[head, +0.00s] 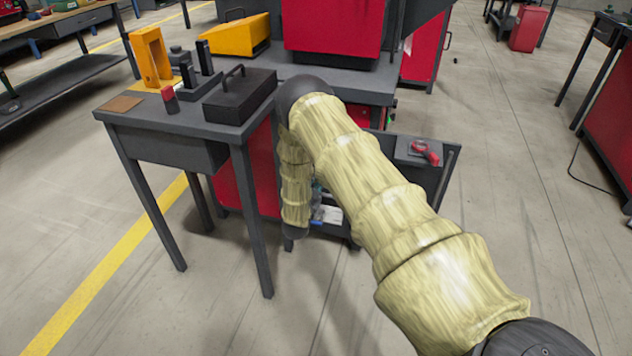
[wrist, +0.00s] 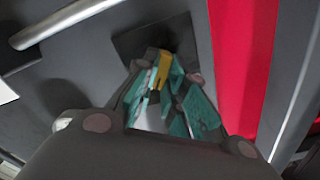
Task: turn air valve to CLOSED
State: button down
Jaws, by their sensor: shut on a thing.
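In the wrist view my gripper (wrist: 161,78) has teal fingers closed around a narrow yellow piece (wrist: 164,66). This looks like the air valve's handle, in front of a dark square plate (wrist: 135,42) on a grey panel. The fingers hide most of the valve, and I cannot read any marking or tell its exact angle. In the head view my cream-sleeved arm reaches down beside the dark table, and it hides the valve and the gripper's tips.
A dark table (head: 190,128) with a black box (head: 240,97) stands left of my arm. A red cabinet (head: 246,172) is behind its legs. A dark cart (head: 424,182) carries a red tool (head: 426,152). A grey bar (wrist: 65,22) and red panel (wrist: 240,60) flank the gripper.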

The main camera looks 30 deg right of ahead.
jog(key=shift+w+a+n+p, duration=0.15)
jog(key=shift+n+p, duration=0.05)
jog(key=shift+n, duration=3.7)
jog(key=shift+w+a+n+p, duration=0.1)
jog(key=shift+n+p, duration=0.1)
jog(key=shift+n, duration=3.7)
jog(key=c, duration=1.5)
grip_release()
jog(key=shift+a, duration=0.1)
jog(key=v, duration=1.1)
jog(key=shift+s+a, duration=0.3)
